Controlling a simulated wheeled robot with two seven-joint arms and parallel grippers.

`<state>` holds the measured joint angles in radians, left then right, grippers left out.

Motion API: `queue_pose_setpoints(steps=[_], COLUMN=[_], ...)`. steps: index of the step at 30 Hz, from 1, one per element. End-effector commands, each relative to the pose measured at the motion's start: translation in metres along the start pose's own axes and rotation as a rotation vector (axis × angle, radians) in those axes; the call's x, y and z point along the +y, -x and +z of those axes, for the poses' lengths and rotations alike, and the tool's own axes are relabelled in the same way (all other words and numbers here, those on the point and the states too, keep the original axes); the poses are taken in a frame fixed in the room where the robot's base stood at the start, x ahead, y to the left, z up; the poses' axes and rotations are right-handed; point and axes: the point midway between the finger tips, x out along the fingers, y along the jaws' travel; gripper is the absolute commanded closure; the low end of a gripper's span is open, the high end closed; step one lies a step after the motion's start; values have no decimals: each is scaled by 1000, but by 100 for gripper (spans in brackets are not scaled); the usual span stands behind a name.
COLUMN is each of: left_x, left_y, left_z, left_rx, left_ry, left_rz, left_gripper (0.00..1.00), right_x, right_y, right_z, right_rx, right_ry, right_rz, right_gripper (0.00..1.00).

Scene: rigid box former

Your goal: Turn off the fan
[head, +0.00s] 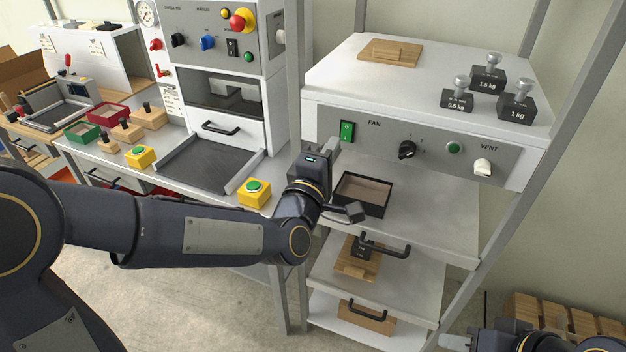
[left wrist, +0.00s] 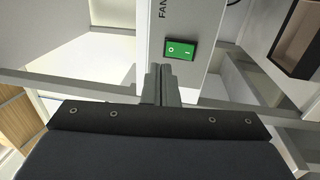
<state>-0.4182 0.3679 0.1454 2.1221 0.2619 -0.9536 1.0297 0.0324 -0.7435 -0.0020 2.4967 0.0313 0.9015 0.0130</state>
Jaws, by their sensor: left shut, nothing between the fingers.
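The fan switch (head: 347,131) is a green rocker at the left end of the grey panel on the white unit, beside the label FAN. In the left wrist view the green switch (left wrist: 180,49) shows the marks O and I; I cannot tell which side is pressed in. My left gripper (head: 333,147) is shut and empty, with its fingertips just left of and slightly below the switch in the head view. The shut fingers also show just short of the switch in the left wrist view (left wrist: 160,75). Contact is not visible. My right gripper (head: 457,342) shows only partly at the bottom right.
The panel also has a black knob (head: 407,149), a round green button (head: 453,147) and a white VENT knob (head: 483,167). Several weights (head: 488,78) stand on top. A dark open box (head: 375,207) is on the shelf below. A grey post (head: 293,60) stands left of the unit.

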Motion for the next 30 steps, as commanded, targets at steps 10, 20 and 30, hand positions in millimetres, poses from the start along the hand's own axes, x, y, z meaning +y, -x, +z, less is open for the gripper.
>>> queue_pose_setpoints(steps=[10, 20, 30], left_x=[13, 18, 16], left_y=[57, 75, 77], left_z=[0, 0, -6], left_rx=[-1, 0, -8], left_ry=[1, 0, -32], left_rz=[1, -2, -25], left_gripper=[100, 100, 100], right_x=[5, 6, 6], right_y=[-12, -13, -13], right_z=[6, 6, 6], right_rx=[0, 0, 0], right_ry=[0, 0, 0], right_rz=[0, 0, 0], right_gripper=[64, 64, 64])
